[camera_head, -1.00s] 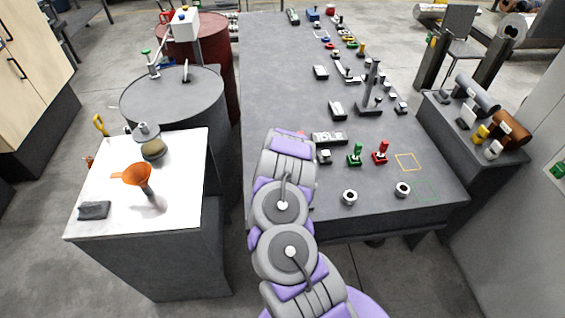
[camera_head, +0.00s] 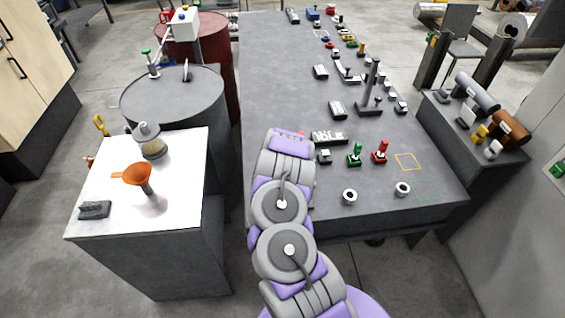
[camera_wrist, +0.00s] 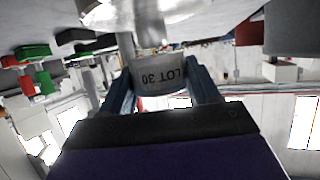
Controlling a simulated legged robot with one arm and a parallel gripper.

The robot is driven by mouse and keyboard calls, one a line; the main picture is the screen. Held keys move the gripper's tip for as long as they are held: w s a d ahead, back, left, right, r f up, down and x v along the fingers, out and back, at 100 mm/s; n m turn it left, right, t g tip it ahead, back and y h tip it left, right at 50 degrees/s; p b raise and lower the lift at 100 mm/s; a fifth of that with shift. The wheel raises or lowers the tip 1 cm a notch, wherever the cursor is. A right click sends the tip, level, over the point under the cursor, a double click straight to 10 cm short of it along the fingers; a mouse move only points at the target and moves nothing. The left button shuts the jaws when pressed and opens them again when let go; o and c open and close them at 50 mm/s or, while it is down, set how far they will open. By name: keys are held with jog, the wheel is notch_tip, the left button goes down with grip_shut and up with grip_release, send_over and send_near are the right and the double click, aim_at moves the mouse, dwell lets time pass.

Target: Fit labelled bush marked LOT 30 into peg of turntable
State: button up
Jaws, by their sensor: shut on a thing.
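In the wrist view my gripper (camera_wrist: 161,84) has its two blue fingers shut on a pale grey bush (camera_wrist: 160,82). The bush carries the dark lettering LOT 30, upside down in this picture. Just above the bush in the picture is a shiny metal post (camera_wrist: 147,28), which may be the turntable's peg, beside a bright round metal surface (camera_wrist: 108,14). Whether the bush touches or surrounds the post I cannot tell. In the head view my arm hides my gripper, the held bush and whatever is directly behind them.
On the long grey table (camera_head: 285,80), two pale rings (camera_head: 349,197) (camera_head: 402,189) stand near the front edge. Green (camera_head: 354,155) and red (camera_head: 380,152) knobbed pieces and a dark stand (camera_head: 371,92) are to my arm's right. An orange funnel (camera_head: 138,175) is on the left bench.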

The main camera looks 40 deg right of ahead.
jog(key=shift+f+b, duration=0.6)
jog(key=shift+f, duration=0.6)
jog(key=o, duration=1.4)
jog(key=p+v, duration=0.3)
jog(key=v, duration=1.4)
jog(key=shift+a, duration=0.2)
